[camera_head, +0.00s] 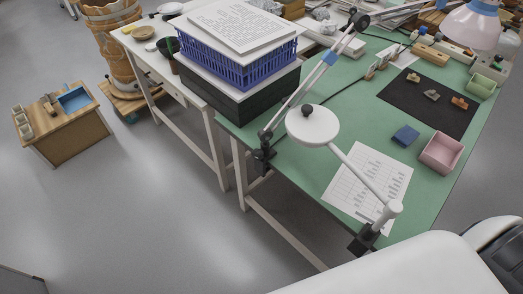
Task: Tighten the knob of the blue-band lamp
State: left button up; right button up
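The blue-band lamp is clamped at the table's left edge. Its pale arm (302,92) rises to the upper right and carries a blue band (330,58). A dark knob-like joint (361,21) sits at the top of this arm, and another dark joint (265,135) sits low, above the black clamp (262,160). A pale lamp shade (470,27) with blue at its top is at the upper right; its link to the arm is partly out of frame. I cannot tell how tight any knob is. Neither of my grippers is in view.
A white round-headed lamp (312,126) on a second arm stands close to the right of the clamp. A blue crate (225,65) stands left. Grey floor is open at left.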

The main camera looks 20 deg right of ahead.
aim_at(257, 155)
jog(key=z, duration=0.45)
jog(key=i+j+z, duration=0.1)
jog(key=z, duration=0.75)
jog(key=j+z, duration=0.15)
jog(key=z, duration=0.25)
jog(key=j+z, duration=0.1)
jog(key=z, duration=0.35)
jog(key=j+z, duration=0.25)
jog(key=j, duration=0.15)
jog(key=j+z, duration=0.25)
jog(key=j, duration=0.15)
jog(key=k+j+z, duration=0.1)
jog(key=j+z, duration=0.2)
jog(key=k+j+z, duration=0.1)
jog(key=j+z, duration=0.15)
jog(key=j, duration=0.2)
jog(key=k+j+z, duration=0.35)
jog(key=j+z, duration=0.15)
jog(key=j, duration=0.2)
jog(key=k+j+z, duration=0.25)
jog(key=i+j, duration=0.05)
